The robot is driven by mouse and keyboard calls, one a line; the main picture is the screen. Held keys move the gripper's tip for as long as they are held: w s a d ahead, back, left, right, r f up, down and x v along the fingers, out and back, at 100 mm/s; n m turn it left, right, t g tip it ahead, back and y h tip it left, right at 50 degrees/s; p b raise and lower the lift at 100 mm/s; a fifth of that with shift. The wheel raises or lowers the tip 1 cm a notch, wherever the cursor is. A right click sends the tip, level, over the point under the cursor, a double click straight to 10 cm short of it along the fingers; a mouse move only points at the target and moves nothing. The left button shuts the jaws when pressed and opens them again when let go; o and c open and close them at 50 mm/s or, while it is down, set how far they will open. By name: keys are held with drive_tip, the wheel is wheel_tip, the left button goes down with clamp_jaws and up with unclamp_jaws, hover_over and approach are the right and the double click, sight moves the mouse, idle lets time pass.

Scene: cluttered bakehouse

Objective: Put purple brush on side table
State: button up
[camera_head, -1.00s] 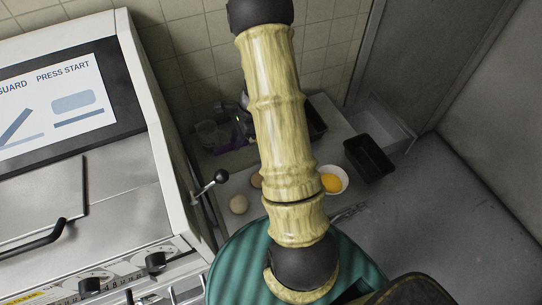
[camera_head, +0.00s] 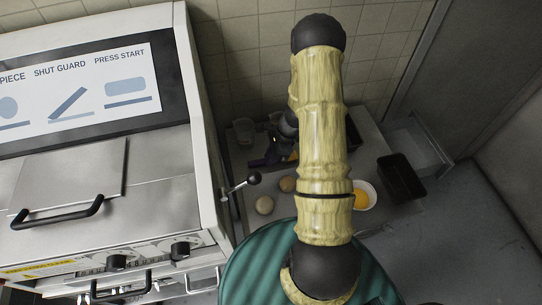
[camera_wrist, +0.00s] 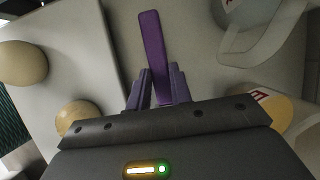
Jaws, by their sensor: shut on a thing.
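My gripper (camera_wrist: 157,88) is shut on the purple brush (camera_wrist: 152,42), whose flat purple length sticks out beyond the fingers in the wrist view. In the head view my gripper (camera_head: 277,148) is small and dark, partly behind my arm, over the back left of a grey table top (camera_head: 238,182). No label shows whether this is the side table.
A tiled wall is behind.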

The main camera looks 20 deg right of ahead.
drive_tip(key=shift+s+f, duration=0.1)
drive_tip(key=shift+f, duration=0.25)
drive_tip(key=shift+f, duration=0.15)
drive_tip(key=o, duration=0.8)
drive_tip(key=shift+r, duration=0.2)
drive_tip(key=shift+d+r, duration=0.15)
drive_tip(key=shift+r, duration=0.05)
drive_tip(key=b+v, duration=0.1)
drive_tip(key=v, duration=1)
drive_tip(key=shift+s+r, duration=0.15)
drive_tip(key=shift+r, duration=0.05)
